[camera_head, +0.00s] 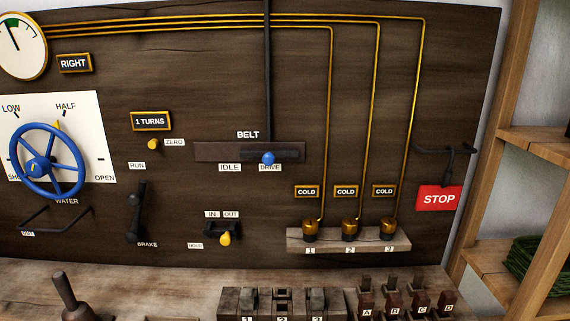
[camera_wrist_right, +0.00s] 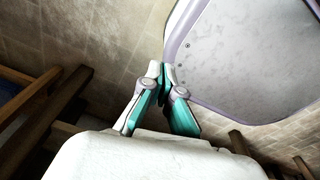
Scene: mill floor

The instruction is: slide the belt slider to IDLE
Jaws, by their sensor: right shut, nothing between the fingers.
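The belt slider has a blue knob (camera_head: 268,158) on a dark horizontal track (camera_head: 222,152) under the BELT label (camera_head: 248,134) in the head view. The knob sits above the DRIVE label (camera_head: 270,168), right of the IDLE label (camera_head: 229,168). A dark vertical rod (camera_head: 267,70) runs up from the slider to the top of the panel. My right gripper (camera_wrist_right: 164,68) shows in the right wrist view with its fingers together and empty, away from the panel. My left gripper is in neither view.
Left of the slider are a blue WATER wheel (camera_head: 38,162) and a BRAKE lever (camera_head: 137,212). Below it is an IN/OUT control with a yellow knob (camera_head: 225,238). Brass cups stand on a small shelf (camera_head: 347,246) at right, near a red STOP sign (camera_head: 438,199). The space before the slider is clear.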

